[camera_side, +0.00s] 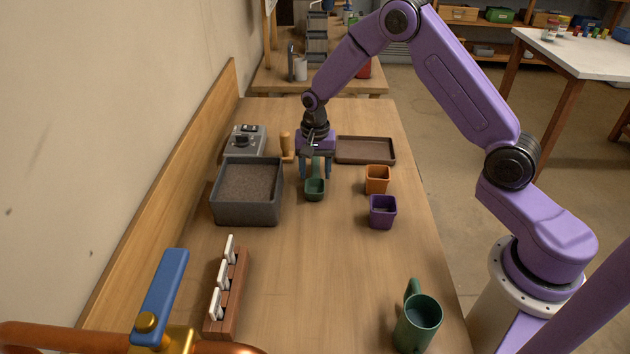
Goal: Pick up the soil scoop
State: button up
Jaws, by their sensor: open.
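The soil scoop (314,190) is small and dark green, with a cup-shaped end facing the camera. It is on the wooden table, right of the soil bin. My gripper (315,174) points straight down at the scoop with its two blue fingers apart. The fingers appear on either side of the scoop's rear part, which looks like its handle. The gripper body hides some of that part, and I cannot tell whether a finger touches it.
A grey soil bin (218,206) stands left, with a grey device (245,139) and wooden tool (286,146) behind. A brown tray (365,138), orange pot (377,179) and purple pot (383,211) are right. A label rack (239,290) and green mug (418,325) are nearer. The table's middle foreground is clear.

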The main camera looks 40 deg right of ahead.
jog(key=shift+f, duration=0.45)
grip_shut()
jog(key=shift+r, duration=0.1)
jog(key=shift+r, duration=0.8)
jog(key=s+r, duration=1.1)
jog(key=s, duration=0.3)
jog(key=shift+d+r, duration=0.15)
jog(key=shift+d, duration=0.05)
